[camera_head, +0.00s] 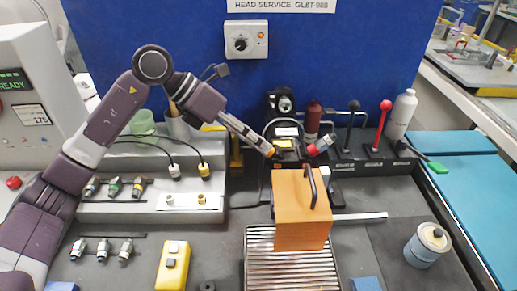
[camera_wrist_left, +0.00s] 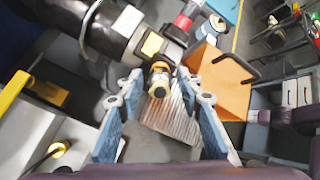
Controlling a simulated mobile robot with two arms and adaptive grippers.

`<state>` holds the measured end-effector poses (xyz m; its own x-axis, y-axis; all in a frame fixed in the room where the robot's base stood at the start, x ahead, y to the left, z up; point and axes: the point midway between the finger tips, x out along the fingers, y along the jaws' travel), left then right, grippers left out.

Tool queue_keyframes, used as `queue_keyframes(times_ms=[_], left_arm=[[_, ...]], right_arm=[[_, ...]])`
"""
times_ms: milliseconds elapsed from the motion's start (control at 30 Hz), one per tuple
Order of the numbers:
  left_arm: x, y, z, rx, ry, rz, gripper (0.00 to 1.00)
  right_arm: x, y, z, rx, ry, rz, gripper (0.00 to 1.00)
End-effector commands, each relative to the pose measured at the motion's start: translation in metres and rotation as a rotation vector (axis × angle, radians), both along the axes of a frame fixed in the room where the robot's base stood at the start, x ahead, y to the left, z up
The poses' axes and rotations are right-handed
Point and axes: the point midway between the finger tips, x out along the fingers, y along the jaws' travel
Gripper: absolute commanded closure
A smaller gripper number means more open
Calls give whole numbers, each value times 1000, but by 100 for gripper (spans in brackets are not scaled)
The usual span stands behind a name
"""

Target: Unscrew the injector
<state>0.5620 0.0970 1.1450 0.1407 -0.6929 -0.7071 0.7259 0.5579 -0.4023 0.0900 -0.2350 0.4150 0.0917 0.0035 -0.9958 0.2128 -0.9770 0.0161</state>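My left gripper (camera_head: 262,146) reaches in from the left to the dark machine head behind the orange block. In the left wrist view its two blue-grey fingers (camera_wrist_left: 158,90) are spread apart. A brass-tipped fitting (camera_wrist_left: 159,80), which looks like the injector, points out between them from the black machine body (camera_wrist_left: 115,32). There appears to be a gap on both sides of it. In the head view its gold end (camera_head: 270,152) shows at the fingertips. A second fitting with a red and white end (camera_head: 321,144) sticks out to the right. My right gripper is not in view.
The orange block (camera_head: 300,205) with a black handle stands close in front, over a ribbed metal grate (camera_head: 290,270). A grey rack (camera_head: 150,205) with several fittings is at left. Levers with black and red knobs (camera_head: 386,105) stand at right.

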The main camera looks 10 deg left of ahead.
Motion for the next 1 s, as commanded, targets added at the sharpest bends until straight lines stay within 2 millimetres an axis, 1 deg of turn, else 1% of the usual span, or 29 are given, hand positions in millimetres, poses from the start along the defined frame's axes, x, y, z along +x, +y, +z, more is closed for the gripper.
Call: queue_keyframes(times_ms=[33,800,1000], left_arm=[[0,0,-3,4,-16,-16,67],[1,0,-3,65,-323,-328,67],[0,0,-1,81,-401,-408,67]], right_arm=[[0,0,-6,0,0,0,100],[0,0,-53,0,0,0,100],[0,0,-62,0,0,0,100]])
